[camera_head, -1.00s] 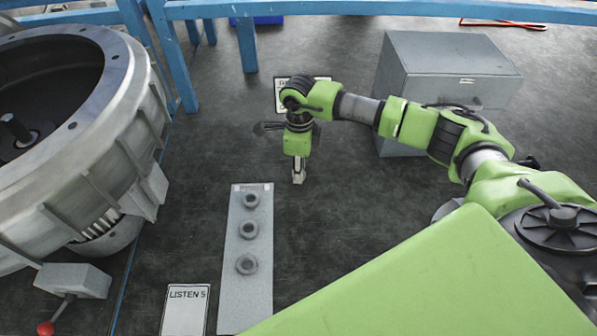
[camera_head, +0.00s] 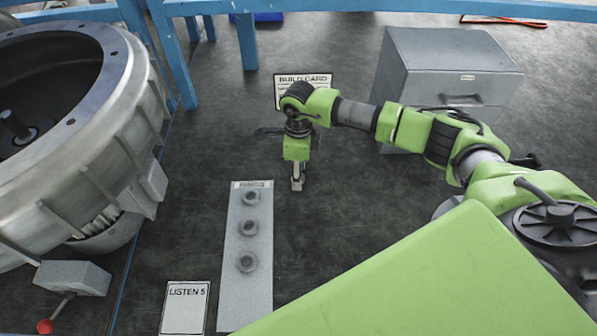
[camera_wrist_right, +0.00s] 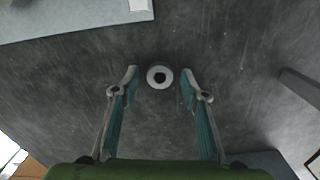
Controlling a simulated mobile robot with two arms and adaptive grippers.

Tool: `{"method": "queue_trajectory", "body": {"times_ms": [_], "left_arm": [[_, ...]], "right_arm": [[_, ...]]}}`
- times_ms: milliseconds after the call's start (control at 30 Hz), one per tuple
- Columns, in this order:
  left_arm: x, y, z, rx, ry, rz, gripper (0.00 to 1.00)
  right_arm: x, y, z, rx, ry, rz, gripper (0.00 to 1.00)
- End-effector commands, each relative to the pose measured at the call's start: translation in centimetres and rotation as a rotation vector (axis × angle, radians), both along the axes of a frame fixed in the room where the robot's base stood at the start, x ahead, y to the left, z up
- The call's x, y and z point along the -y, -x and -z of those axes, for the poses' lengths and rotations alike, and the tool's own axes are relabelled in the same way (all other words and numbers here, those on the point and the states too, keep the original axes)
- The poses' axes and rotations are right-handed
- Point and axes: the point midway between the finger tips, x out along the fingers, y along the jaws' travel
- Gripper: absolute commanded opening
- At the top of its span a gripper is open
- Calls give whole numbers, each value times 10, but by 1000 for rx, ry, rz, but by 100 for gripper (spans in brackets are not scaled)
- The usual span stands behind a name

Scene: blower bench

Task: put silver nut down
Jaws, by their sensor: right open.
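The silver nut (camera_wrist_right: 160,68) is a small round ring with a dark hole, seen in the right wrist view on the dark bench surface. My right gripper (camera_wrist_right: 160,74) is open, with one fingertip on each side of the nut and a gap to it on both sides. In the head view my right gripper (camera_head: 297,188) points down at the bench, right of the top end of the grey strip; the nut cannot be made out there. My left gripper is not in view.
The grey strip (camera_head: 234,290) holds three dark rings in a row. A "LISTEN 5" card (camera_head: 185,308) lies left of it. A build card (camera_head: 318,82) lies behind my right wrist. A large metal housing (camera_head: 125,130) stands left, a grey cabinet (camera_head: 445,65) back right. Bench around the gripper is clear.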

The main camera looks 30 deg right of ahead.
Motion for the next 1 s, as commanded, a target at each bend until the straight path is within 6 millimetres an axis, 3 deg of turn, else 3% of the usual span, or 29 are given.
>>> {"method": "queue_trajectory", "body": {"times_ms": [167, 233, 500, 700, 1000], "left_arm": [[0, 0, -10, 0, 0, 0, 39], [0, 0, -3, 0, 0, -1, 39], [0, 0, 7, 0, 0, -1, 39], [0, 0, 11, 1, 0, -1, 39], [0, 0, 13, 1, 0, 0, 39]], "right_arm": [[0, 0, -10, 0, 0, 0, 41], [0, -2, -18, 4, 0, -1, 41], [0, -2, -77, 5, 0, 0, 41], [1, -1, -112, 3, 1, 0, 41], [1, 0, -127, -1, 1, 0, 41]]}}
